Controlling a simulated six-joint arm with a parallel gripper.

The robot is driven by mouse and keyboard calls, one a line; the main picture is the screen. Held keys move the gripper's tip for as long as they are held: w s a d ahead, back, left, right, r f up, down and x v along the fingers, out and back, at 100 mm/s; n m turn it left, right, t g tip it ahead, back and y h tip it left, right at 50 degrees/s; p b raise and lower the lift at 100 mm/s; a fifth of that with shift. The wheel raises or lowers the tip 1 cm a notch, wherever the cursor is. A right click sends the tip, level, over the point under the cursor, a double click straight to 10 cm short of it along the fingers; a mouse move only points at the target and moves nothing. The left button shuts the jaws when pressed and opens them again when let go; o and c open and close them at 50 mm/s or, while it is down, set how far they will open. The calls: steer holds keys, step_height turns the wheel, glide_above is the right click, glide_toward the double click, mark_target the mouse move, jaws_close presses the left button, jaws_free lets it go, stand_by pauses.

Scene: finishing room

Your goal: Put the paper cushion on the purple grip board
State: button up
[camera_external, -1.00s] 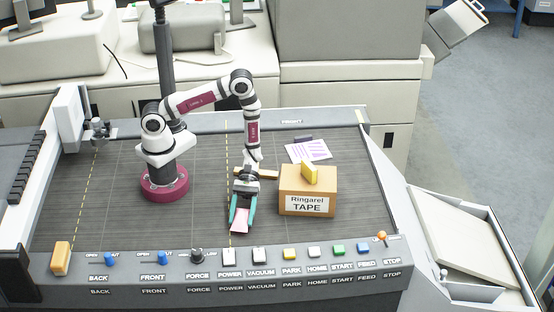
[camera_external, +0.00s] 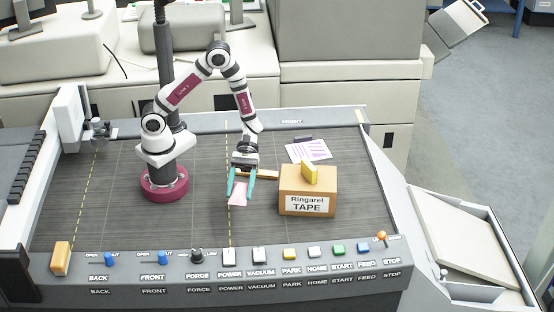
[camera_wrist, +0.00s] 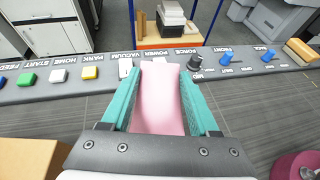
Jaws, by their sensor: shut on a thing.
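A pink, pad-like piece, which I take for the paper cushion (camera_external: 238,195), is between the teal fingers of my gripper (camera_external: 240,190). In the wrist view the pink piece (camera_wrist: 160,100) fills the space between both fingers of my gripper (camera_wrist: 160,85), and its end reaches past the tips. My gripper points down over the dark bed, left of the tape box. A white sheet with purple markings (camera_external: 318,149), perhaps the purple grip board, lies flat behind the box. It is partly hidden by the box and the yellow block.
The brown tape box (camera_external: 291,204) stands right of my gripper with a yellow block (camera_external: 310,174) on top. A thin brown bar (camera_external: 269,175) lies behind. A small dark item (camera_external: 303,138) is near the sheet. The control strip (camera_external: 210,266) edges the front.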

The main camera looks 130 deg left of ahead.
step_height(320, 180, up, 12)
steer(key=w+a+n+t+y, duration=0.3)
steer(key=w+a+n+t, duration=0.1)
steer(key=a, duration=0.3)
steer(key=n+t+y, duration=0.2)
steer(key=n+y, duration=1)
steer(key=y, duration=0.2)
glide_above(308, 150)
steer(key=f, duration=1.8)
steer(key=shift+w+d, duration=0.2)
steer(key=shift+d, duration=0.05)
steer(key=shift+g, duration=0.3)
steer(key=f, duration=0.4)
steer(key=shift+s+a, duration=0.15)
steer(key=shift+a, duration=0.1)
steer(key=shift+f, duration=0.25)
steer(key=shift+f, duration=0.1)
